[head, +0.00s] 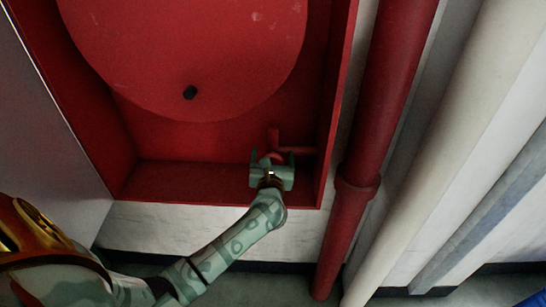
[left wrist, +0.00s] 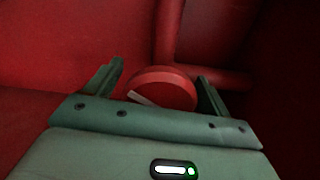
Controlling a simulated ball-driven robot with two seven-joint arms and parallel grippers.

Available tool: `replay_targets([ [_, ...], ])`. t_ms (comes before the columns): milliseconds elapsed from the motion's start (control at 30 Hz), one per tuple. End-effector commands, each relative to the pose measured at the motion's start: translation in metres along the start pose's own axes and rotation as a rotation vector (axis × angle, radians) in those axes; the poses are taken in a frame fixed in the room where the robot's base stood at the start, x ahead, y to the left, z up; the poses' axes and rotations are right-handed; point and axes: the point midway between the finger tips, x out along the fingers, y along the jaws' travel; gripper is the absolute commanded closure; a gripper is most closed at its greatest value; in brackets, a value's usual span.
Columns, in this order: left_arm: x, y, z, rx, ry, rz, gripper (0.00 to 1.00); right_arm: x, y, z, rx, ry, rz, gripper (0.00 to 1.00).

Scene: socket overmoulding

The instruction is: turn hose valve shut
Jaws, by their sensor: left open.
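The hose valve is a round red handwheel (left wrist: 165,88) with a pale mark on its face, set on a red pipe (left wrist: 218,76) inside the red cabinet. In the left wrist view it sits between the two spread fingers of my left gripper (left wrist: 160,85). The fingers stand on either side of the wheel; I cannot tell whether either touches it. In the head view my left gripper (head: 271,164) is at the cabinet's lower right, hiding part of the valve (head: 274,156). My right gripper is not in view.
A large red hose reel disc (head: 190,50) fills the cabinet above and left of the valve. The cabinet's side wall (head: 336,100) is close on the right. A red standpipe (head: 388,90) and a pale pipe (head: 450,130) run outside it.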

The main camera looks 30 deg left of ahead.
Motion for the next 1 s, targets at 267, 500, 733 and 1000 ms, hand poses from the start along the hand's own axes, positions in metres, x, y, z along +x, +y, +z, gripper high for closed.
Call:
replay_targets([
  [267,0.001,0.0,0.0,0.001,0.0,0.0,0.26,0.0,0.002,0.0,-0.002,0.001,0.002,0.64],
  [500,0.0,0.0,0.0,0.001,0.0,0.0,0.63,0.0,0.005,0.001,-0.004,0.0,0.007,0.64],
  [733,0.0,0.0,0.001,0.03,0.001,0.0,0.63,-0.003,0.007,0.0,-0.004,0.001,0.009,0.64],
  [1000,0.0,-0.001,0.003,0.175,0.001,0.0,0.62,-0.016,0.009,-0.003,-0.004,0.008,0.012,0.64],
])
